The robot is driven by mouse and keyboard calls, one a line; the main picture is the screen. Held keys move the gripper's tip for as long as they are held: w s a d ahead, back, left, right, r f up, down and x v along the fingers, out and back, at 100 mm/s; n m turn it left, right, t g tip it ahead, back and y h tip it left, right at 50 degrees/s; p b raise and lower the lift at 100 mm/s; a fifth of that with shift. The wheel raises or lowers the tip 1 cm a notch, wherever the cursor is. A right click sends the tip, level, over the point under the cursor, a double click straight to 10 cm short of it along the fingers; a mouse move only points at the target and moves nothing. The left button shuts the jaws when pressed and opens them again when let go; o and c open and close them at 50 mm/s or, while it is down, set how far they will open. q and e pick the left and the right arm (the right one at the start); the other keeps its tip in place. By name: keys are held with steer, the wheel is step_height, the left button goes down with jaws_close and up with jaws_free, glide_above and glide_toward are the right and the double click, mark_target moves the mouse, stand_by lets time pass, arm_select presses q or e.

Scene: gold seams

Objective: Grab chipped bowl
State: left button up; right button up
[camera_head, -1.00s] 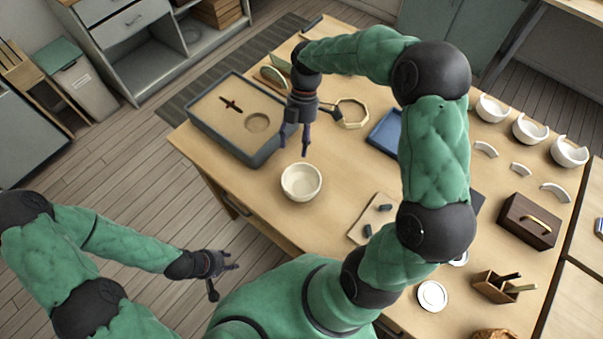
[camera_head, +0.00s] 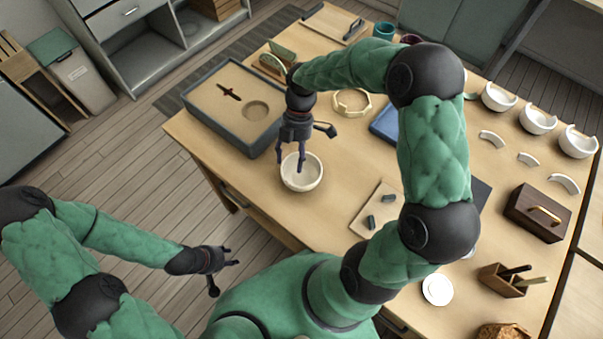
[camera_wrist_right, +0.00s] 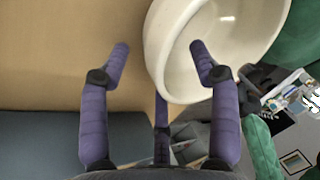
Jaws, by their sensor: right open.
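A cream-white bowl (camera_head: 302,172) stands upright near the table's front left edge; I cannot make out a chip on it. It also shows large in the right wrist view (camera_wrist_right: 215,50). My right gripper (camera_head: 290,163) is open and points down at the bowl's left rim. In the right wrist view, the rim lies between the spread fingertips (camera_wrist_right: 158,48), one finger outside and one over the inside. I cannot tell whether they touch it. My left gripper (camera_head: 232,258) is open and empty, off the table's front left.
A grey tray (camera_head: 205,130) with a recessed tan insert stands behind the bowl. Several white broken bowls (camera_head: 538,117) and curved shards (camera_head: 529,159) lie at the right. A small board (camera_head: 365,226) with dark pieces lies right of the bowl. A wooden box (camera_head: 537,212) stands further right.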

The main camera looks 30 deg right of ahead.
jaws_close()
steer(key=shift+r, duration=0.1)
